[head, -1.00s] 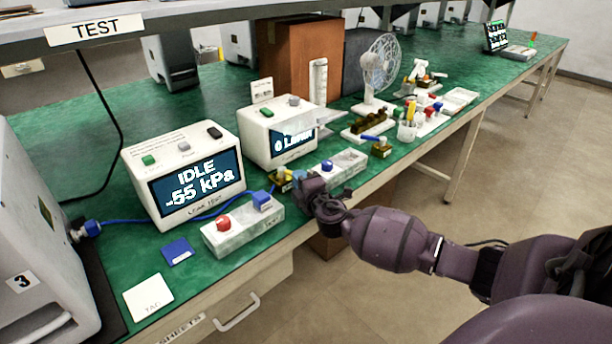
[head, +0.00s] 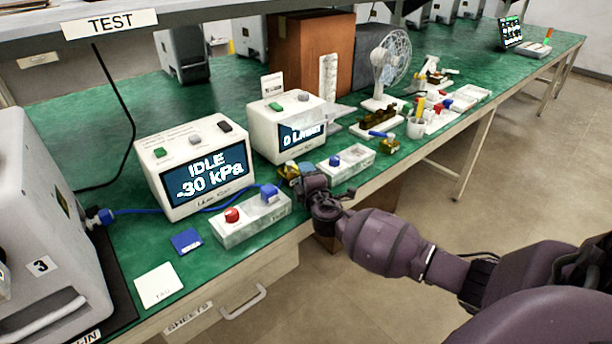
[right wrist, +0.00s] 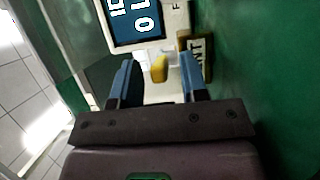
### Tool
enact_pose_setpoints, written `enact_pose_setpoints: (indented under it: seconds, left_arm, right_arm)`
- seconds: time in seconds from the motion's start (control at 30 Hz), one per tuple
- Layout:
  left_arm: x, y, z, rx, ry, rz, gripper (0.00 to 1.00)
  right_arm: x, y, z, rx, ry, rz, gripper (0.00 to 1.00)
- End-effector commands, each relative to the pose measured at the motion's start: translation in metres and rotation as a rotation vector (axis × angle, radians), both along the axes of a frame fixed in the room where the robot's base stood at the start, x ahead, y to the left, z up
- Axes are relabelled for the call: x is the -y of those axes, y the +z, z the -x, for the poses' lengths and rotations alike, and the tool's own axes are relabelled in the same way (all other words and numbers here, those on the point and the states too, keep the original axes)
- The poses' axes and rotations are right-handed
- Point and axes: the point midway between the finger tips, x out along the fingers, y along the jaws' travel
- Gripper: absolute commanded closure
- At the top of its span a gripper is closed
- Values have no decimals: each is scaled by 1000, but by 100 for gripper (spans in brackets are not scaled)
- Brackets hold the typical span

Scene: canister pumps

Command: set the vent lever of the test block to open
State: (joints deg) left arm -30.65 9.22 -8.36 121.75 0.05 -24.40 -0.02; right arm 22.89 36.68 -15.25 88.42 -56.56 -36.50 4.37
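A small brass-yellow block (head: 287,172) sits at the bench's front, beside my right gripper (head: 306,178), which partly hides it. In the right wrist view a yellow lever (right wrist: 160,68) stands between the two blue fingers of the right gripper (right wrist: 157,60), with gaps on both sides. A brownish block (right wrist: 206,58) with a label ending in "NT" lies just right of the lever. The leak tester screen (head: 205,174) reads IDLE, -30 kPa. The lever's exact setting is hard to tell. My left gripper is out of view.
A pale block with a red knob (head: 232,215) and blue connector stands left of the gripper. A similar block with a blue knob (head: 335,160) is to its right. A second instrument (head: 289,128) stands behind. A blue card (head: 187,241) and white tag (head: 158,285) lie at front left.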

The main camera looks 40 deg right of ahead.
Motion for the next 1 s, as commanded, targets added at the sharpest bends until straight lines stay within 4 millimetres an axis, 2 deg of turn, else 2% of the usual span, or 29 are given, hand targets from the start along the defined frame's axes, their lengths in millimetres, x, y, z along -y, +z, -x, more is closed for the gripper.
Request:
enact_pose_setpoints:
  seconds: [0.27,0.47,0.7,1.0]
  left_arm:
    - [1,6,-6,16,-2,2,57]
    - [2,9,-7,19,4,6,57]
    - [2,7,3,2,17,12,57]
    - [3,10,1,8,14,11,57]
  right_arm:
    - [-3,0,8,1,2,-2,60]
    - [-13,1,36,2,2,-3,60]
    - [-26,1,76,1,0,-2,60]
    - [-34,0,101,0,0,-1,60]
